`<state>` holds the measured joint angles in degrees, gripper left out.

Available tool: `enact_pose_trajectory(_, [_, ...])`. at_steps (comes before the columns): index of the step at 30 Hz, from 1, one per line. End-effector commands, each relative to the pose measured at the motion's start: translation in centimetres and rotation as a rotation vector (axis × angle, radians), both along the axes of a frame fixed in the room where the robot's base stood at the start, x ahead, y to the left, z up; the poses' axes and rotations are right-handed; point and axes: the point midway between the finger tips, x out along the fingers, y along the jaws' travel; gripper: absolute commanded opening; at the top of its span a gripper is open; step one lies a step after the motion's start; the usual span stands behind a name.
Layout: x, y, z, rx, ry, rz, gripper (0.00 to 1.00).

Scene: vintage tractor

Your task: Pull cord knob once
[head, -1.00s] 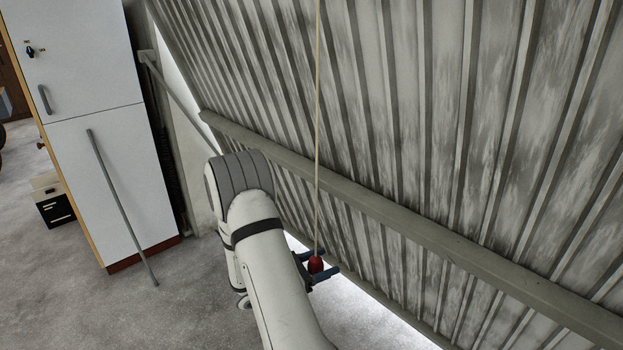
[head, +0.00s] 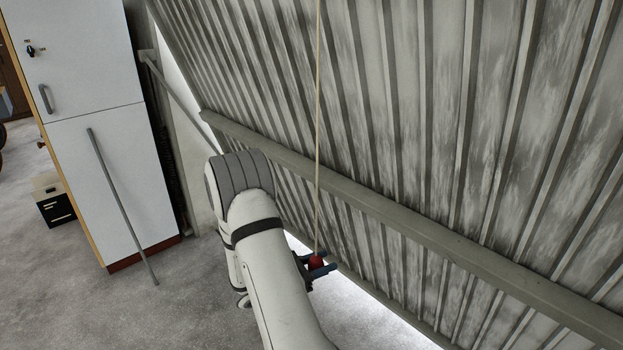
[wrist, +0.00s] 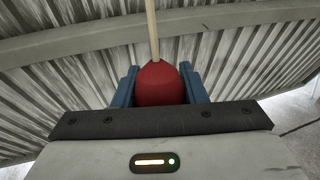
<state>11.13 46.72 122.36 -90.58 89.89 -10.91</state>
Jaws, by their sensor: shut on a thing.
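The red cord knob (head: 316,263) hangs at the lower end of a pale cord (head: 318,130) in front of the corrugated door. My gripper (head: 320,270) is shut on the knob, with its blue fingers on either side of it. In the wrist view the red knob (wrist: 160,84) sits between the two blue fingers of my gripper (wrist: 157,88), and the cord (wrist: 152,30) runs up from its top. The lower part of the knob is hidden by the gripper body in the wrist view.
The slanted corrugated metal door (head: 420,100) with its grey crossbeam (head: 420,225) is close behind the knob. A white cabinet (head: 105,170) and a thin grey rod (head: 122,205) stand at left. A small black-and-white box (head: 54,205) is on the open concrete floor (head: 90,310).

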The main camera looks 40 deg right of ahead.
Motion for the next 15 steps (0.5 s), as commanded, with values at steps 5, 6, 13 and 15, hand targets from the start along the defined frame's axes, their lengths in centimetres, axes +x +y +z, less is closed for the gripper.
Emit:
enact_pose_trajectory(5, [-0.1, 0.0, -2.7, 0.000, 0.001, -0.001, 0.02])
enact_pose_trajectory(6, [-0.1, 0.0, -3.5, 0.000, 0.001, -0.001, 0.02])
enact_pose_trajectory(13, [-0.1, 0.0, -4.4, 0.000, 0.001, -0.002, 0.02])
enact_pose_trajectory(15, [-0.1, 0.0, -3.8, 0.000, 0.000, -0.002, 0.02])
